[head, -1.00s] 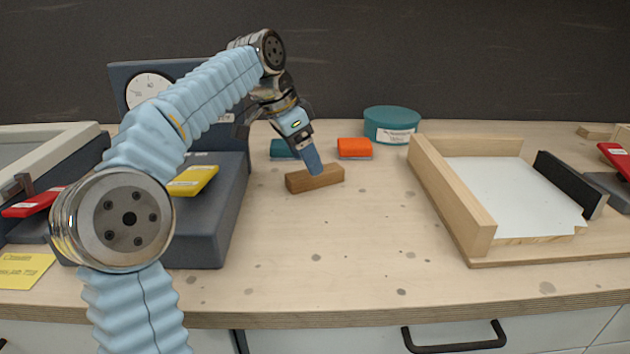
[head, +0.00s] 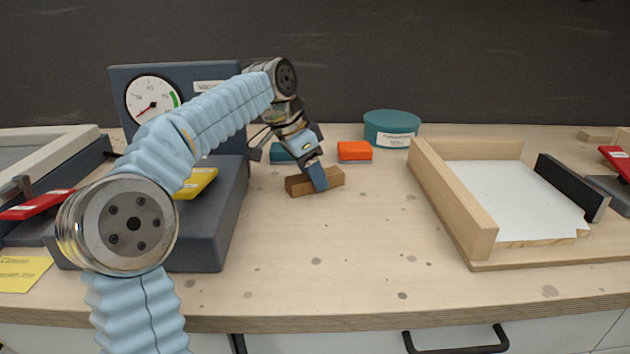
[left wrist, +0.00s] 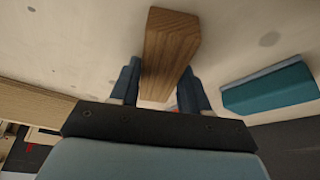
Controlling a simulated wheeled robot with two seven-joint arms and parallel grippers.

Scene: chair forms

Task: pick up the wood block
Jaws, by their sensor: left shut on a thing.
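The wood block (head: 333,178) is a small brown bar lying on the bench, left of the middle in the head view. My left gripper (head: 316,178) reaches down over it, one finger in front of the block's near side. In the left wrist view the wood block (left wrist: 170,38) runs between the two fingers of my left gripper (left wrist: 160,82), which is shut on it. The block appears to rest on the bench still. The far finger is hidden in the head view. My right gripper is not in view.
A teal block (head: 283,153) and an orange block (head: 354,151) lie just behind. A teal round tub (head: 391,127) stands further back. A dark gauge box (head: 215,235) is on the left, a wooden frame (head: 455,205) on the right. The front middle bench is clear.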

